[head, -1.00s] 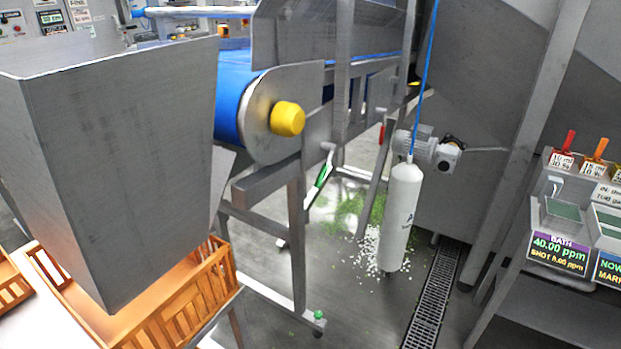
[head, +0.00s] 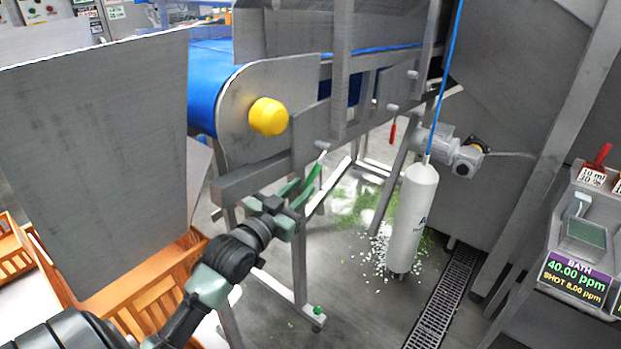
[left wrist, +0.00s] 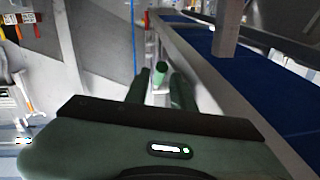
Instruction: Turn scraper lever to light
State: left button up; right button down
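The scraper lever appears to be the green-handled lever (head: 315,178) under the conveyor's near end, hanging at a slant from a pale pivot. My left gripper (head: 299,190) is close to its handle, with the fingers pointing up toward it. In the left wrist view the green handle end (left wrist: 160,70) shows between and just beyond my two dark green fingers (left wrist: 160,92). The fingers are apart, and I cannot see contact with the handle. My right gripper is not in view.
A second lever with a red handle (head: 392,130) hangs farther along the frame. A yellow roller cap (head: 268,117) sticks out above. A white cylinder (head: 414,218) hangs on a blue cord at right. An orange crate (head: 160,290) stands below the grey hopper (head: 95,150).

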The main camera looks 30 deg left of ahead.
aim_at(307, 184)
pick_arm(q)
jog(key=w, duration=0.4)
jog(key=shift+w+a+p, duration=0.15)
jog(key=shift+w+p, duration=0.2)
jog(key=shift+w, duration=0.05)
grip_shut()
dwell(1.0)
